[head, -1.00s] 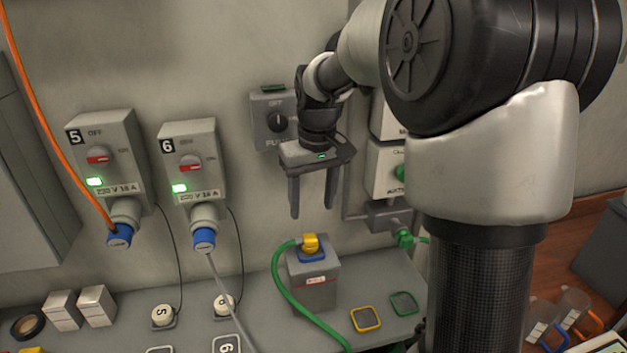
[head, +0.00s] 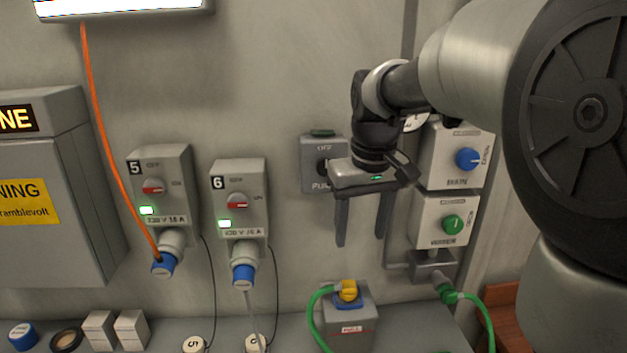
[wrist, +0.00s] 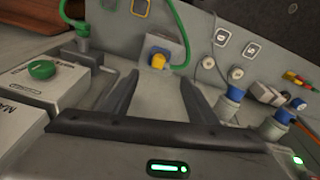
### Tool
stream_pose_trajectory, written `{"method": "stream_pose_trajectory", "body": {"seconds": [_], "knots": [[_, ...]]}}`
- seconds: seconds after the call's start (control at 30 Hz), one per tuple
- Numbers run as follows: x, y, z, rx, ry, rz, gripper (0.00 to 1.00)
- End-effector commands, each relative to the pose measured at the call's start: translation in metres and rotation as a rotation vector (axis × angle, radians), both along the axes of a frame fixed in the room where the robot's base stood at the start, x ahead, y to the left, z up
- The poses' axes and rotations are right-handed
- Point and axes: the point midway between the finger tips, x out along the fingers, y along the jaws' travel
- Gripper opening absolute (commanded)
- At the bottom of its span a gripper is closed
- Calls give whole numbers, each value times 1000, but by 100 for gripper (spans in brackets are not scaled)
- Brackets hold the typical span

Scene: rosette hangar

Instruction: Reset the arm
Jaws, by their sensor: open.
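My gripper (head: 361,240) hangs in front of the back wall in the head view, fingers pointing down. Its two fingers are apart with nothing between them. It is above a grey box (head: 348,325) with a yellow-and-blue connector (head: 348,292) and a green hose, and apart from it. In the wrist view, the open fingers (wrist: 156,98) point toward the bench, with the yellow connector (wrist: 158,60) beyond them. My arm reaches in from the right and hides part of the wall.
Socket boxes 5 (head: 160,180) and 6 (head: 238,190) are on the wall to the left, both with plugs in. A pump switch box (head: 316,165) is partly behind my gripper. Boxes with a blue knob (head: 467,159) and a green knob (head: 452,224) are close on the right.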

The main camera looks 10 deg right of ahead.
Motion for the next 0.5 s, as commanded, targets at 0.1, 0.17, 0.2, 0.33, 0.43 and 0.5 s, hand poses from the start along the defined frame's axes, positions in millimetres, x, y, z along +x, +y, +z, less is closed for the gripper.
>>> {"method": "stream_pose_trajectory", "body": {"seconds": [0.1, 0.17, 0.2, 0.33, 0.43, 0.5], "knots": [[-53, 2, 18, -13, -81, -38, 53], [-80, 2, 21, -11, -123, -61, 53], [-97, 2, 21, -8, -151, -76, 53], [-145, 1, 13, 13, -231, -119, 53], [-171, 2, 2, 32, -275, -142, 53], [-182, 2, -4, 44, -295, -153, 53]]}}
